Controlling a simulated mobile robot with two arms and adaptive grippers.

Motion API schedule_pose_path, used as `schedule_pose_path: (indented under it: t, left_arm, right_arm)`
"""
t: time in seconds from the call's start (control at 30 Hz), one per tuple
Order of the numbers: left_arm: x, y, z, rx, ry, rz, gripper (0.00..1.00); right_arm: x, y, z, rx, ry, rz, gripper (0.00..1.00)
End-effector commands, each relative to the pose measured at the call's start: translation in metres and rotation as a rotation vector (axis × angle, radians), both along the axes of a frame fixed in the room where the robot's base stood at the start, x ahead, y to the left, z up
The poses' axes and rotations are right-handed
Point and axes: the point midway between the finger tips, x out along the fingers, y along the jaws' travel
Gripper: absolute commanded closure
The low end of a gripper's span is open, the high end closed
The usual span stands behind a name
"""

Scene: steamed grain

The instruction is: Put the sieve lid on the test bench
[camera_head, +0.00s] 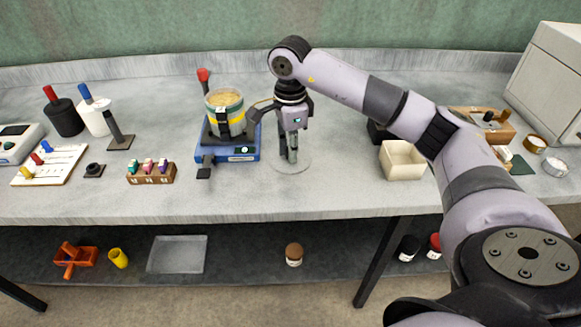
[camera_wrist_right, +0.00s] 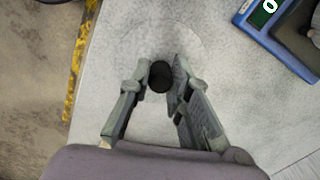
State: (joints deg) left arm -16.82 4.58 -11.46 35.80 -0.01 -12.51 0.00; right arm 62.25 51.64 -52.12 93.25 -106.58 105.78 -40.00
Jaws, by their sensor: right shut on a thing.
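The sieve lid (camera_head: 302,164) is a pale, see-through round disc lying flat at the bench top, right of the blue shaker. Its black knob (camera_wrist_right: 159,76) shows between the fingers in the right wrist view. My right gripper (camera_head: 289,157) points down over the lid and is shut on the knob. The fingers hide part of the lid, and I cannot tell whether it fully touches the bench. The test bench (camera_head: 330,196) is a long grey surface. My left gripper is not in view.
A blue shaker (camera_head: 228,150) holding a sieve jar of yellow grain (camera_head: 225,99) stands close left of the lid. A beige open box (camera_head: 402,160) is to the right. The bench's front edge is near, with free room between lid and box.

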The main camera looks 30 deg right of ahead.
Motion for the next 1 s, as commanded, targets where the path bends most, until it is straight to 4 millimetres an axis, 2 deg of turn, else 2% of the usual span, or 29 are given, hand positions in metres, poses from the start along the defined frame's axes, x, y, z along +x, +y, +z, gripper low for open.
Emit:
schedule_pose_path:
  t: [0.1,0.2,0.33,0.53,0.93,0.97,1.0]
  left_arm:
    - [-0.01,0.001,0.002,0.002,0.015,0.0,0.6]
    - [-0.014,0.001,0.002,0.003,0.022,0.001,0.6]
    - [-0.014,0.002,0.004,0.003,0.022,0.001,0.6]
    - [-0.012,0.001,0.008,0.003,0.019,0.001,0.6]
    - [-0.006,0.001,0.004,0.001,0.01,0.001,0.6]
    - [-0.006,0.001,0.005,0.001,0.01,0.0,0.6]
    - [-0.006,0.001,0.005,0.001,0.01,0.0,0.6]
  right_arm:
    - [0.0,0.0,-0.017,0.0,0.001,0.0,1.0]
    - [0.0,0.0,-0.023,0.001,-0.001,0.0,1.0]
    - [-0.001,0.0,-0.034,0.001,0.003,0.0,1.0]
    - [-0.001,0.0,-0.063,0.001,0.003,0.0,1.0]
    - [0.0,0.0,-0.071,0.001,-0.001,0.0,1.0]
    - [0.0,0.0,-0.07,0.001,-0.001,0.0,0.8]
    - [0.0,0.0,-0.069,0.001,-0.001,0.0,0.78]
